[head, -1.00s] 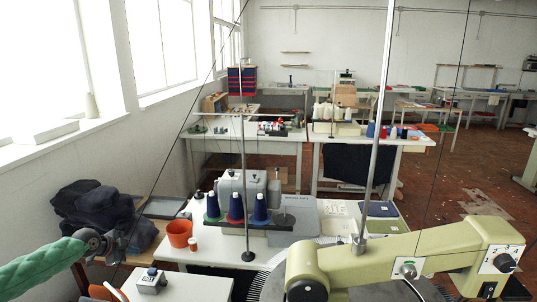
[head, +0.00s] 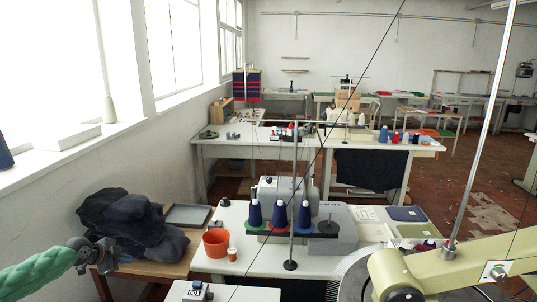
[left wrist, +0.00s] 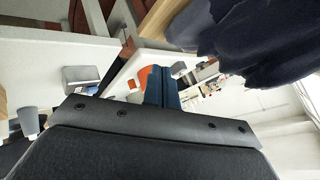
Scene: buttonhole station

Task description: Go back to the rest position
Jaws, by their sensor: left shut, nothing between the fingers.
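My left gripper (head: 110,256) is at the lower left of the head view, at the end of my green-sleeved arm. Its fingers are closed together with nothing between them. In the left wrist view the blue fingers (left wrist: 162,88) show pressed together beyond the dark gripper body. In the head view the gripper overlaps the front of a wooden bench with a heap of dark cloth (head: 132,226); I cannot tell the gap between them. My right gripper is not in view.
A white table with an orange pot (head: 216,243), blue thread cones (head: 279,213) and a grey machine stands ahead. A pale green sewing machine (head: 440,270) fills the lower right. The window wall (head: 70,165) runs along the left. Brick-red floor shows at right.

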